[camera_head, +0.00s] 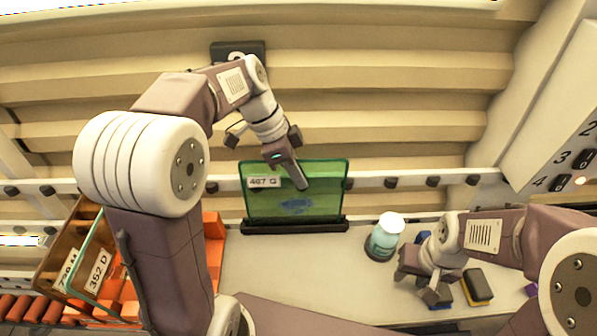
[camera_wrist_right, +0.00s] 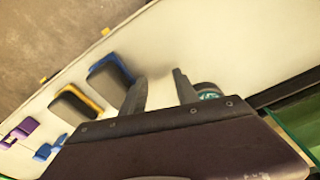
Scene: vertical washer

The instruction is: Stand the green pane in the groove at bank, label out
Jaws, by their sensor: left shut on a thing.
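The green pane (camera_head: 328,185) stands upright in the middle of the head view, its lower edge at the long black grooved holder (camera_head: 295,228). Its white label "467 G" (camera_head: 263,182) faces the camera, at its upper left. I cannot tell whether the lower edge is fully seated in the groove. My left gripper (camera_head: 299,178) comes from above and is shut on the pane at its upper middle. My right gripper (camera_head: 432,292) is low on the right, apart from the pane; in the right wrist view its fingers (camera_wrist_right: 160,90) are apart with nothing between them.
A teal bottle (camera_head: 384,240) with a white cap stands right of the holder. A yellow-and-black sponge (camera_head: 477,287) and a blue-edged one (camera_wrist_right: 112,74) lie near my right gripper. A wooden crate (camera_head: 58,238) with labelled panes stands left. The pale counter (camera_head: 290,275) is clear in front.

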